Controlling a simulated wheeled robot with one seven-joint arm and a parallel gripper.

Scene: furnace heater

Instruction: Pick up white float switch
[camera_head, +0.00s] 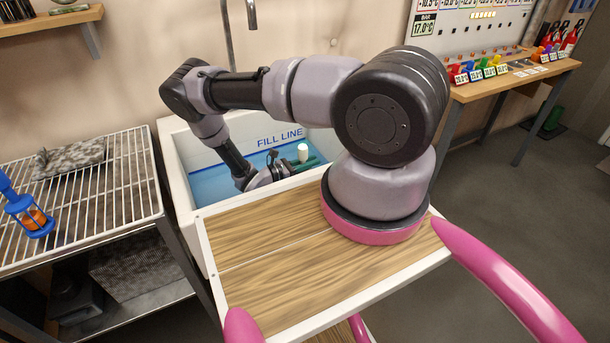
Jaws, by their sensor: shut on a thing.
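A small white upright cylinder, the white float switch (302,152), shows in the white basin (183,190), just right of my gripper. My gripper (284,170) reaches down into the basin from the left, with its fingers at the float switch. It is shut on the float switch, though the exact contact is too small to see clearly. A green piece (309,164) lies beside the fingertips and below the white cylinder. The lower part of the basin is hidden behind my wooden-topped base and arm.
The basin holds blue water under a "FILL LINE" mark (279,137). A faucet (251,14) hangs above. A wooden bench (515,80) with coloured tagged items is at right. Open floor lies right.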

